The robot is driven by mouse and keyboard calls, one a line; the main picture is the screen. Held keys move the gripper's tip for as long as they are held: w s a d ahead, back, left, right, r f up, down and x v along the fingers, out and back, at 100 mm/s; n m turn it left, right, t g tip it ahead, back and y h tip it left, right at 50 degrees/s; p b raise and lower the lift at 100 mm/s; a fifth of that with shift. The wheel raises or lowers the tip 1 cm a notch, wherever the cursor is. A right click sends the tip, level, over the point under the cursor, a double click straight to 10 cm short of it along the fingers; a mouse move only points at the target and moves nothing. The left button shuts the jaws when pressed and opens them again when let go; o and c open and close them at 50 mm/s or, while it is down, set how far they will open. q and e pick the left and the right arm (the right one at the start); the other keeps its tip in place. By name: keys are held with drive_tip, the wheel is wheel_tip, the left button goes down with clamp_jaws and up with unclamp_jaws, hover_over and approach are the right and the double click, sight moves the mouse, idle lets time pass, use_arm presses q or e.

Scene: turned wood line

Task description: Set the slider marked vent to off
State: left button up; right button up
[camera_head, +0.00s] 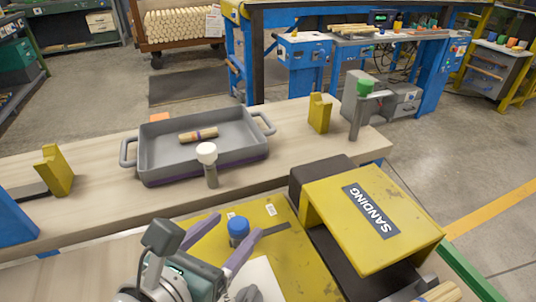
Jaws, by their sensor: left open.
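A blue round knob (238,228) stands on a yellow panel (215,250), at the left end of a short dark slot (274,230). Two small white labels sit on the panel behind the slot; their words are too small to read, so I cannot tell which end is off. My left gripper (236,232) is open, with its purple fingers on either side of the knob. I cannot tell whether either finger touches it. My right gripper is not in view.
A yellow box marked SANDING (405,235) stands close to the right of the panel. Behind it, a wooden bench (95,200) holds a grey tray (150,175) with a turned wood piece (198,135). A white-topped post (207,154) stands before the tray.

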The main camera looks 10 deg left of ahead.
use_arm(q)
drive_tip(key=shift+w+d+f, duration=0.1)
drive_tip(key=shift+w+f, duration=0.15)
drive_tip(key=shift+w, duration=0.35)
clamp_jaws()
drive_tip(key=shift+d, duration=0.1)
idle(1.0)
